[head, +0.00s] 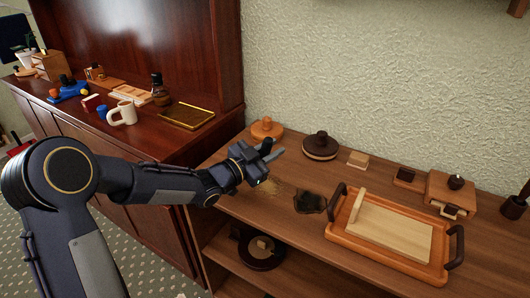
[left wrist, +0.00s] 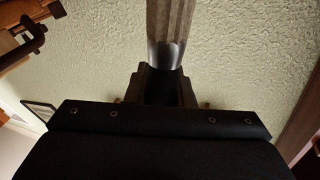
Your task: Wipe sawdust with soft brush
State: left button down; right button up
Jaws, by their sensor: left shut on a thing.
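My left gripper (head: 252,168) is above the left part of the wooden shelf top (head: 300,173). It is shut on the soft brush. The left wrist view shows a pale brown part of the brush (left wrist: 172,18) with a shiny band near the dark fingers (left wrist: 165,88). In the head view the brush is mostly hidden by the gripper, and I cannot tell whether it touches the top. A tan patch of sawdust (head: 280,188) lies on the shelf top just right of and below the gripper. My right gripper is not in view.
A dark, irregular object (head: 310,203) lies right of the sawdust. An orange-brown tray (head: 345,236) with dark handles holds a pale board (head: 400,235). A round dark-lidded item (head: 320,146) and an orange knobbed item (head: 267,129) stand near the wall. A cabinet (head: 150,140) with clutter is left.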

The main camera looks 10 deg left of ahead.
pick_arm(q)
jog(key=s+d+b, duration=0.3)
jog(key=d+b, duration=0.3)
jog(key=d, duration=0.1)
jog(key=shift+d+r, duration=0.3)
jog(key=shift+d, duration=0.1)
dwell(0.4)
jog(key=shift+w, duration=0.1)
notch_tip(320, 180, up, 6)
jog(key=p, duration=0.3)
dwell(0.3)
notch_tip(320, 180, up, 3)
jog(key=p, duration=0.2)
jog(key=shift+p, duration=0.3)
